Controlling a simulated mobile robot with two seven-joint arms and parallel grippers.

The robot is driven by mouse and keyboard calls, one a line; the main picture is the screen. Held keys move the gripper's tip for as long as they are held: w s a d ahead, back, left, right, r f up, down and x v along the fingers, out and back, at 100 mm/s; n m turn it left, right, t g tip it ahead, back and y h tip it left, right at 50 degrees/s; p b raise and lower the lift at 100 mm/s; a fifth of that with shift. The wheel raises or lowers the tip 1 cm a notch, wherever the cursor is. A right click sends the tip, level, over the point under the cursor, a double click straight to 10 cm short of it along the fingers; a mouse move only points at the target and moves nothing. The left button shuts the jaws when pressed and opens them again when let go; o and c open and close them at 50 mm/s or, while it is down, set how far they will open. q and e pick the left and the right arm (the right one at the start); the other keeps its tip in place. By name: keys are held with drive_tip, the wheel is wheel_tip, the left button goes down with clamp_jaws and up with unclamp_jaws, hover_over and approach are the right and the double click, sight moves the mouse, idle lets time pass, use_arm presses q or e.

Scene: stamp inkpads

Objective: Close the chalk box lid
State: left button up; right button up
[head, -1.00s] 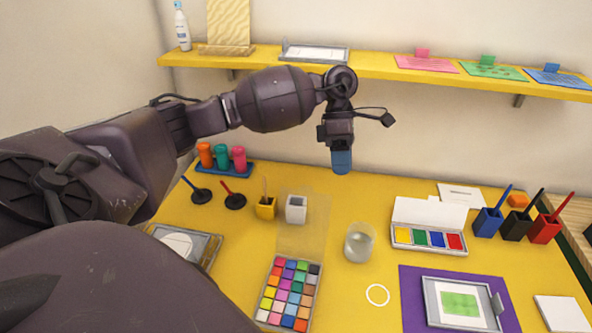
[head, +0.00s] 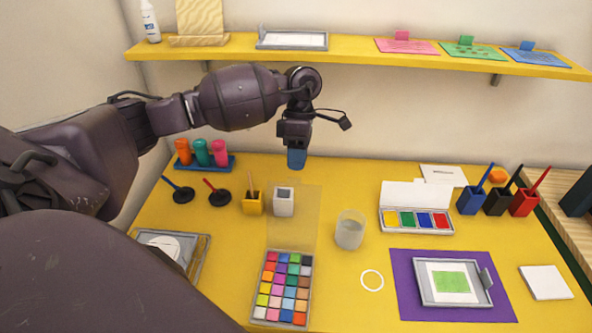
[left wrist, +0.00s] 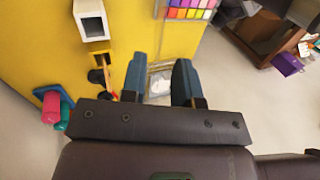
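The chalk box (head: 258,298) is the tray of several coloured squares at the front middle of the yellow table in the head view. Its clear lid (head: 294,215) stands open at the far side. In the left wrist view the chalk box (left wrist: 190,13) shows at the top edge, with the faint clear lid (left wrist: 178,42) below it. My left gripper (head: 297,160) points down above the table's back, beyond the lid in the head view. Its two fingers in the left wrist view (left wrist: 160,78) are apart, with nothing held between them. My right gripper is not in view.
A glass cup (head: 350,232) stands right of the lid. A paint set (head: 417,222) and a purple mat (head: 405,300) lie right. A yellow shelf (head: 350,47) runs along the wall above.

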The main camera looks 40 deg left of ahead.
use_arm(q)
drive_tip(key=shift+x, duration=1.7)
drive_tip(key=shift+c, duration=0.3)
clamp_jaws()
